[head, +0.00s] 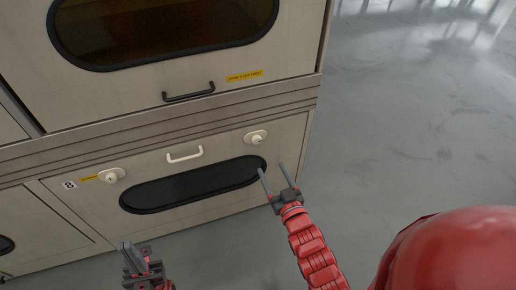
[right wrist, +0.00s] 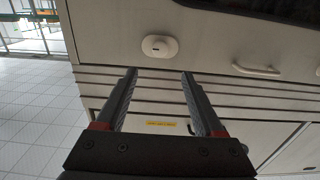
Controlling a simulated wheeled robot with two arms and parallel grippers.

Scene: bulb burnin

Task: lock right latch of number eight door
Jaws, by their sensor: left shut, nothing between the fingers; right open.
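The number eight door (head: 225,208) is the lower pale panel, with an "8" label (head: 69,185) at its left. Its right latch (head: 256,137) is a white oval plate with a small knob, near the door's upper right corner. In the right wrist view the latch (right wrist: 159,47) appears just beyond the fingertips, centred between them and apart from them. My right gripper (head: 272,171) is open and empty, below and right of the latch in the head view. My left gripper (head: 134,249) is shut and empty, low in front of the door. I cannot tell whether the latch is locked.
The door also has a left latch (head: 111,175), a white handle (head: 185,154) and a dark oval window (head: 190,186). An upper door with a black handle (head: 188,92) is above. Open grey floor (head: 420,120) lies to the right.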

